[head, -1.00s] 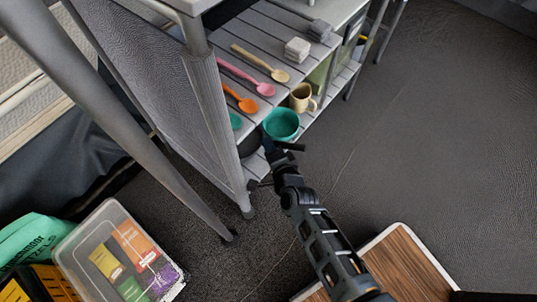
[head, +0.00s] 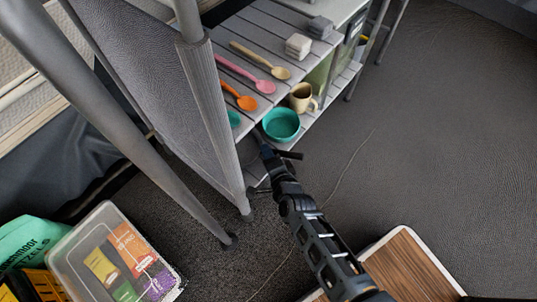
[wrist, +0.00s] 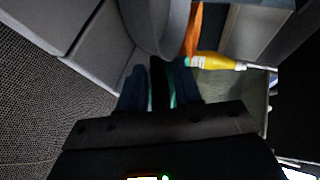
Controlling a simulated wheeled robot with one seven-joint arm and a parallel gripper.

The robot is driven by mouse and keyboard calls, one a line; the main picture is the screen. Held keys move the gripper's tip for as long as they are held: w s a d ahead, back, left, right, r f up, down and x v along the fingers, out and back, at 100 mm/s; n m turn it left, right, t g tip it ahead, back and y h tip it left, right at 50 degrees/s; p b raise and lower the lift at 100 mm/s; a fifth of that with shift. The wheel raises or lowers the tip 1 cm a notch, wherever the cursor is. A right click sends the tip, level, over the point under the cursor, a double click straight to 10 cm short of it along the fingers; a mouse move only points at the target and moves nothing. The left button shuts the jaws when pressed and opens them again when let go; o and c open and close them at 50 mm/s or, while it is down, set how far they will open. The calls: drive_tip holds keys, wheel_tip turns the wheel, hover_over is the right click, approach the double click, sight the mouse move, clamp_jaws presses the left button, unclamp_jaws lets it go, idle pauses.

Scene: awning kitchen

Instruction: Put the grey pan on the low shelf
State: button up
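The grey pan (wrist: 155,22) shows in the wrist view as a rounded grey body at the top middle, just past my fingertips. Its dark handle runs back between the two blue fingers of my gripper (wrist: 159,82), which close around it. In the head view my gripper (head: 263,141) reaches in at the front edge of the shelf unit, below the teal bowl. The pan cannot be made out there. The low shelf (head: 258,172) shows only in part, under the upper boards and behind my arm.
A yellow bottle (wrist: 215,61) lies right of the pan. A clear bin (head: 112,262) stands lower left. Floor at right is clear.

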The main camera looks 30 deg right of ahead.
drive_tip(key=shift+s+a+r+p, duration=0.2)
drive_tip(key=shift+s+r+p, duration=0.1)
drive_tip(key=shift+s, duration=0.15)
drive_tip(key=p+v, duration=0.3)
drive_tip(key=v, duration=0.8)
drive_tip(key=shift+s, duration=0.1)
drive_tip(key=s+a+r+n, duration=0.2)
drive_tip(key=s+r+n, duration=0.5)
drive_tip(key=s+r, duration=0.45)
drive_tip(key=s+d+r+n+y, duration=0.1)
drive_tip(key=s+r+n, duration=0.2)
drive_tip(key=r, duration=0.3)
drive_tip(key=s+d+r+n+t+y, duration=0.1)
drive_tip(key=s+d+r+n, duration=0.1)
drive_tip(key=s+r+n, duration=0.2)
drive_tip(key=s+d+r+n, duration=0.1)
drive_tip(key=s+r+n, duration=0.2)
drive_tip(key=r, duration=0.7)
drive_tip(key=shift+s+d+n+y, duration=0.25)
drive_tip(key=shift+s+n+y, duration=0.15)
drive_tip(key=shift+n, duration=0.4)
